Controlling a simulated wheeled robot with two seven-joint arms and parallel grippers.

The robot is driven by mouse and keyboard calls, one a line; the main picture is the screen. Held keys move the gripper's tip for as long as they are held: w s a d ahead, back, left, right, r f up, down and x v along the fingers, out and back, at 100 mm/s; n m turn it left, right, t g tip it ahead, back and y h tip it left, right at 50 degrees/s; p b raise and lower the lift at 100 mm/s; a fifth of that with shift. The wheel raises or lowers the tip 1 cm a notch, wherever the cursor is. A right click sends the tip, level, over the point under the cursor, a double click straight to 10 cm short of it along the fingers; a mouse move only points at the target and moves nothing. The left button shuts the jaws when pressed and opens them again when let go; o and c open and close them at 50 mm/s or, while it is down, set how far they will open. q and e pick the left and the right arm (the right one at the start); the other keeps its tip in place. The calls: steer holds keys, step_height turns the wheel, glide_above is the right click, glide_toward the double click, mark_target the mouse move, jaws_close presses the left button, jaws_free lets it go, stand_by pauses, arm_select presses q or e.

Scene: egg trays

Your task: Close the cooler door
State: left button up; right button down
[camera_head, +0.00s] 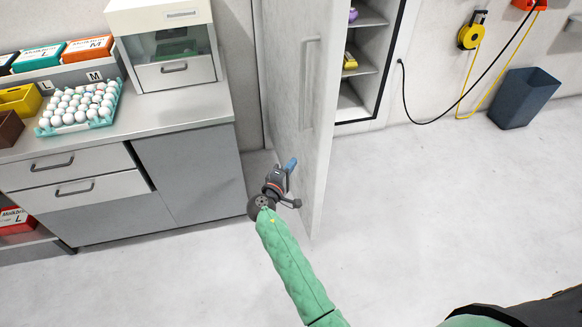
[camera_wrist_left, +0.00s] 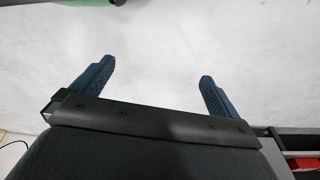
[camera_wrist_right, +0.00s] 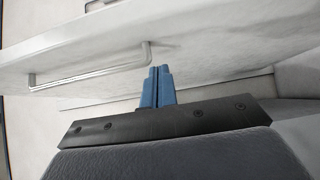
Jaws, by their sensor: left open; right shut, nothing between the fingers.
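The cooler door (camera_head: 318,100) is white and stands wide open, seen nearly edge-on in the head view. A long vertical handle (camera_head: 307,85) is on its left-hand face. The cooler opening (camera_head: 372,75) with shelves shows behind it to the right. My right gripper (camera_head: 289,165) is shut and empty, low on the left side of the door. In the right wrist view its blue fingers (camera_wrist_right: 157,85) are together near the door face and the handle (camera_wrist_right: 90,74); contact cannot be told. My left gripper (camera_wrist_left: 157,80) is open and empty over bare floor, outside the head view.
A counter (camera_head: 165,112) with drawers stands left of the door, holding an egg tray (camera_head: 72,122), cartons and a white cabinet (camera_head: 165,45). A dark bin (camera_head: 525,98) and hanging cables are at the right wall. Floor right of the door is clear.

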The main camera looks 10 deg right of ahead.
mark_target(316, 144)
arm_select(q)
step_height(316, 144, down, 6)
steer(key=s+a+p, duration=0.1)
steer(key=a+p, duration=0.1)
steer(key=shift+s+f+p, duration=0.2)
steer(key=shift+s+p, duration=0.15)
steer(key=shift+s, duration=0.05)
arm_select(e)
steer(key=shift+w+d, duration=0.9)
steer(key=shift+d, duration=0.45)
steer(key=shift+w+d, duration=0.95)
steer(key=shift+d, duration=0.45)
steer(key=shift+w+d, duration=0.9)
steer(key=shift+d, duration=0.45)
arm_select(q)
steer(key=shift+a, duration=0.1)
arm_select(e)
steer(key=shift+d, duration=0.15)
